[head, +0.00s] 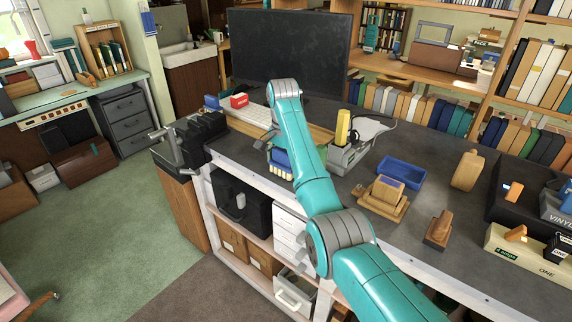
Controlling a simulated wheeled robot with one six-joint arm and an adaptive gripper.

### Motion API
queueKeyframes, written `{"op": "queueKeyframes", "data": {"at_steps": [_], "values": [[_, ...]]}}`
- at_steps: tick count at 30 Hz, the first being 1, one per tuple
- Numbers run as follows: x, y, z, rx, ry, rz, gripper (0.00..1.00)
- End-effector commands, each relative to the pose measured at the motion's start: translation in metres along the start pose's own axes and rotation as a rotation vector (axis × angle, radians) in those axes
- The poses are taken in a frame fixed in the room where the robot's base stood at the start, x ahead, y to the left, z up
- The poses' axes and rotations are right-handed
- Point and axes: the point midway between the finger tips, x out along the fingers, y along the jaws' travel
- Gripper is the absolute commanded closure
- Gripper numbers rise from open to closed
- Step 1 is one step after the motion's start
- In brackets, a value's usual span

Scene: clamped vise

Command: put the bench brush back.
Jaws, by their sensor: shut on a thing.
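My arm reaches forward over the bench, and my gripper (272,143) is partly hidden behind my forearm, near the front edge of the bench. Just below it shows a blue piece with pale stripes (281,162), which looks like part of the bench brush held in the jaws. Its other end is hidden. I cannot tell whether it touches the bench top. The black vise (195,137) is clamped at the left corner of the bench, left of my gripper.
A grey holder (347,158) with a yellow-handled tool stands right of my forearm. Farther right are a blue tray (400,173), a wooden block on a base (384,198) and a small wooden piece (439,229).

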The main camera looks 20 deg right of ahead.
Motion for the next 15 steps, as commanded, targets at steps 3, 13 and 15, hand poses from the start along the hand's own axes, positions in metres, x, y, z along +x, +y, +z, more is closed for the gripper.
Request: {"op": "queueKeyframes", "data": {"at_steps": [3, 13, 15], "values": [[0.0087, -0.0020, 0.0031, 0.000, 0.001, -0.002, 0.42], [0.0115, -0.0019, 0.0029, 0.000, 0.001, -0.002, 0.42], [0.0117, -0.0019, 0.0028, 0.000, 0.001, -0.001, 0.00]]}}
